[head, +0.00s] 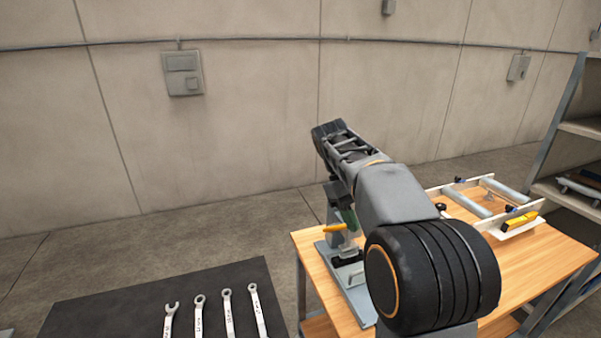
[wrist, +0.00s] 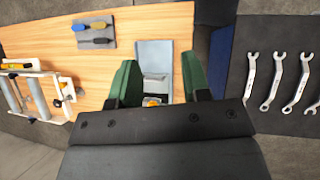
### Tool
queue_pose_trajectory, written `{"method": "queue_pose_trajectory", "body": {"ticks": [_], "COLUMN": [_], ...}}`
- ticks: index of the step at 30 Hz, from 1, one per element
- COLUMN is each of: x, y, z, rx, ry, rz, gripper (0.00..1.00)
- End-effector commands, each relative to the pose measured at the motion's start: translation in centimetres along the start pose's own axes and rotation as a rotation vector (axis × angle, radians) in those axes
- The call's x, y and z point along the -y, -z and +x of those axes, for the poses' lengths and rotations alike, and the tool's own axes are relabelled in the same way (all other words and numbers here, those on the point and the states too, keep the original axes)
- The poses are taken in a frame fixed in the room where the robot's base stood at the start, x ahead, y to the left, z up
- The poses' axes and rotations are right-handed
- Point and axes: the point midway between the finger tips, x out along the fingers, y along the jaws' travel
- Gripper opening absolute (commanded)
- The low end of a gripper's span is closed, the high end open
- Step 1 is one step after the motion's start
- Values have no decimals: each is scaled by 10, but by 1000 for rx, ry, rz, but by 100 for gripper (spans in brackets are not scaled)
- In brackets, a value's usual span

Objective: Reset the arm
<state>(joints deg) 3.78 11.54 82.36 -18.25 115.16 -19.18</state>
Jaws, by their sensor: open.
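In the wrist view my gripper (wrist: 158,72) is open, with its two green fingers well apart and nothing held between them. Below the gap lies a grey plate fixture (wrist: 155,54) on the wooden table, with orange and whitish parts near my gripper body. In the head view my arm reaches up and forward from the lower right, then bends down. My gripper is mostly hidden there; a green finger shows just above the fixture (head: 345,285) and beside an orange handle (head: 335,228). I cannot tell the exact clearance between fingers and fixture.
The wooden table (head: 545,262) also carries a white roller frame (head: 465,212) with a yellow tool. Several wrenches (head: 228,312) lie on a dark mat (head: 110,305) to the left. A shelf (head: 570,190) stands at right.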

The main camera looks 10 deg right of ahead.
Motion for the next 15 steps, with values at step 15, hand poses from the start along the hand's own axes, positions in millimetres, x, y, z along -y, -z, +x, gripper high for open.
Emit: {"method": "queue_pose_trajectory", "body": {"ticks": [15], "x": [50], "y": [45], "z": [74], "rx": [-537], "ry": [73], "rz": [169], "gripper": [43]}}
